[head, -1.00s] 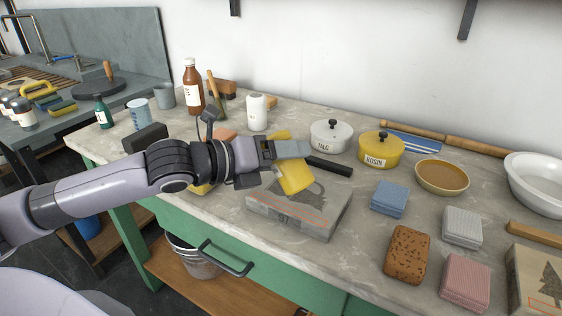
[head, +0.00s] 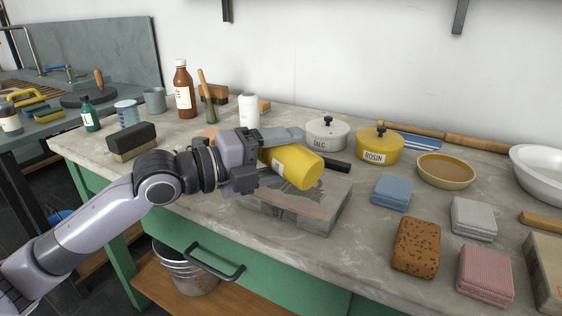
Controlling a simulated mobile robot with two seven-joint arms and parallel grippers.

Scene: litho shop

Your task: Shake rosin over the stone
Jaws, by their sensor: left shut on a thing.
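The shaker has a pale label, partly hidden by the gripper. The gripper and shaker hide part of the stone's top. A yellow pot labelled ROSIN (head: 380,147) stands lidded to the right, behind the stone. My right gripper does not show.
A white TALC pot (head: 327,133), a brown-filled bowl (head: 446,170), a blue cloth stack (head: 391,191) and a brown sponge (head: 416,247) surround the stone. A dark-handled tool (head: 336,164) lies behind it. A brown bottle (head: 184,90) and white bottle (head: 248,110) stand further left.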

